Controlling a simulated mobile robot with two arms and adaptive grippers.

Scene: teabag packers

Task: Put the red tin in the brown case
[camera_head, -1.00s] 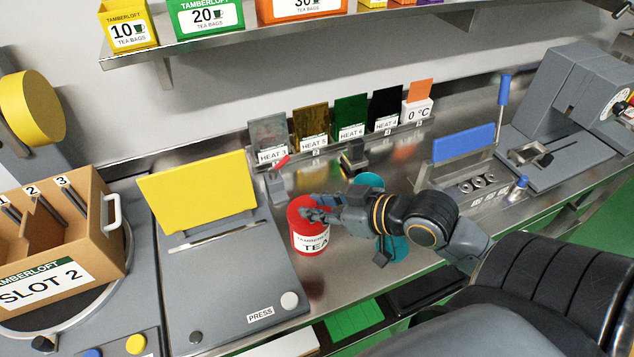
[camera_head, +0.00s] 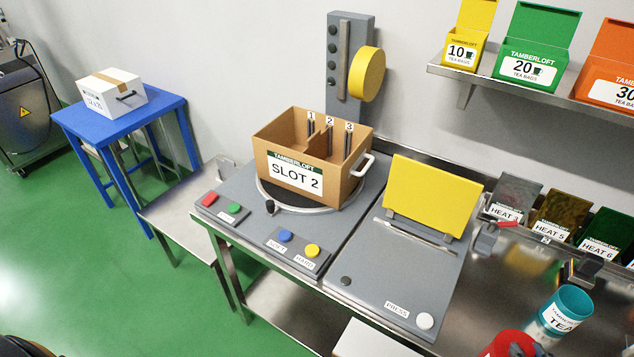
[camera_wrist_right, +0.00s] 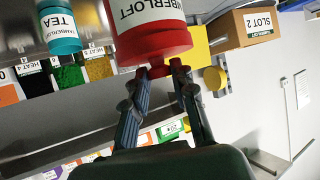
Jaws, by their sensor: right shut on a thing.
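The red tin (camera_head: 500,345) is at the bottom edge of the head view, mostly cut off. It is large in the right wrist view (camera_wrist_right: 150,42), where its white label reads in part "BERLOFT". My right gripper (camera_wrist_right: 166,72) is shut on its red end, and a dark bit of the gripper shows beside the tin at the bottom of the head view. The brown case (camera_head: 345,185) stands open-topped on a round turntable, marked "SLOT 2", with dividers and tags 1, 2 and 3. It also shows in the wrist view (camera_wrist_right: 240,35).
A grey press (camera_head: 400,275) with a raised yellow lid (camera_head: 430,195) stands between the case and the tin. A teal tin (camera_head: 575,300) stands on the steel counter at right. Coloured heat cards line the back. A yellow disc (camera_head: 367,74) overhangs behind the case.

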